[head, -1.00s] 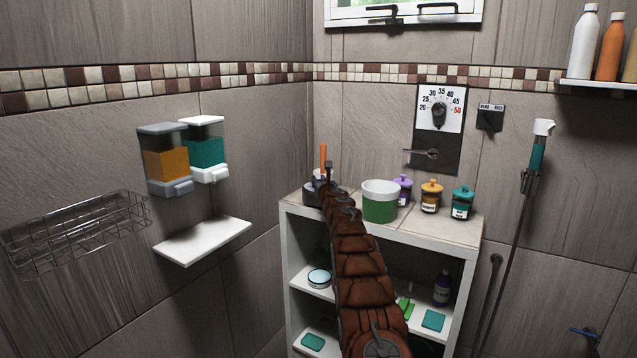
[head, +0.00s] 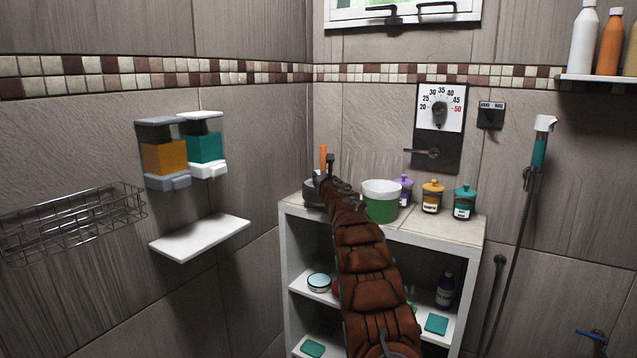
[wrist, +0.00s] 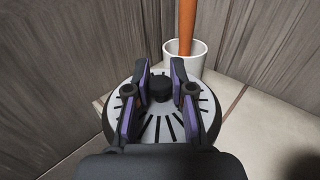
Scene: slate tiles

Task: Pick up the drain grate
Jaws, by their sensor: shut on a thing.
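The drain grate (wrist: 160,128) is a round, light grey disc with dark radial slots and a black knob in its middle. It fills the middle of the wrist view. My gripper (wrist: 160,86) is over it, its dark, purple-edged fingers shut on the knob from both sides. In the head view a dark, rounded part of the grate (head: 312,193) shows at the back left corner of the cabinet top, and my brown-sleeved arm hides most of the rest. I cannot tell whether the grate is clear of the surface.
A white cup (wrist: 185,62) with an orange stick stands close behind the grate, near the corner walls. On the tiled cabinet top (head: 430,229), a green-and-white tub (head: 381,203) is right of my arm, with small jars (head: 432,197) further right. A white wall shelf (head: 200,237) is at left.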

